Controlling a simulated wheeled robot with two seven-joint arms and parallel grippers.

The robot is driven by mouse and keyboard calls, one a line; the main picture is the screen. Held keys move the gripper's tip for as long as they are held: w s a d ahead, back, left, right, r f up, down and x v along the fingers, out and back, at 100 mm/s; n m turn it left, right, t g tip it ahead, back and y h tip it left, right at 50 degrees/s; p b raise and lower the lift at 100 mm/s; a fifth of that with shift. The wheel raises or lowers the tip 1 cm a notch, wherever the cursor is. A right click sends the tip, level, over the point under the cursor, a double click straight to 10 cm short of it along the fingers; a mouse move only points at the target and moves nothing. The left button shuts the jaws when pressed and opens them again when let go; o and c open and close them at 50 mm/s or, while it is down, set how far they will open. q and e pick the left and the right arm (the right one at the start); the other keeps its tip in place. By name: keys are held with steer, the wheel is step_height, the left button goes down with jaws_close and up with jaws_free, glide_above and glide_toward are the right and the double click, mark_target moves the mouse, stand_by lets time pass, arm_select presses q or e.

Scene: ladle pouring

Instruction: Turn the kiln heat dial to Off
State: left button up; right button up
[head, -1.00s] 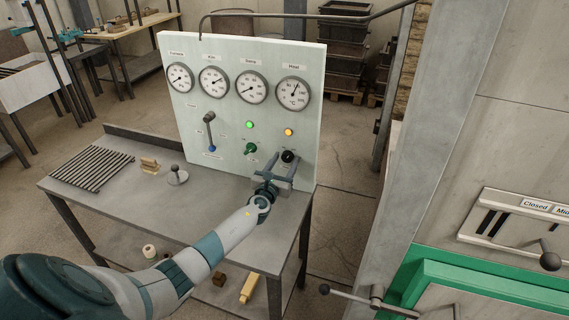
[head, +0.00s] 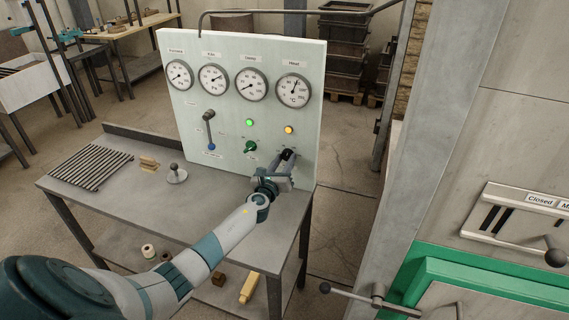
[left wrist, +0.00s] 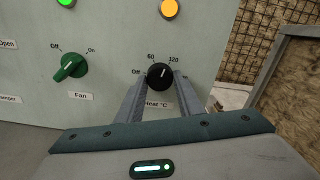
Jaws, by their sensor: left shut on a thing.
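The black heat dial (left wrist: 159,77) is on the pale panel (left wrist: 110,35), above a label reading "Heat °C". Its white pointer mark is tilted up and right, between the "60" and "120" marks; "Off" is to its left. My left gripper (left wrist: 160,83) is shut on the dial, one finger on each side. In the head view the left gripper (head: 288,155) reaches the panel's lower right, and its fingers mostly hide the dial. My right gripper is not in view.
The green fan knob (left wrist: 70,67) sits left of the dial, turned toward lower left. Green (head: 249,122) and orange (head: 289,130) lamps are lit above. A lever (head: 209,130) is farther left. The metal table (head: 140,205) holds a rack (head: 92,169) and a small handled weight (head: 176,174).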

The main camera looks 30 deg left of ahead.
arm_select(q)
steer(key=n+b, duration=0.2)
steer(key=n, duration=0.3)
steer(key=shift+n, duration=0.4)
steer(key=n+b, duration=0.1)
steer(key=n, duration=0.5)
steer(key=shift+d, duration=0.1)
steer(key=n, duration=0.4)
steer(key=shift+r+n+b, duration=0.1)
steer(key=shift+n+b, duration=0.3)
steer(key=shift+r+n, duration=0.1)
steer(key=shift+n, duration=2.1)
steer(key=o, duration=1.1)
steer(key=shift+c, duration=0.2)
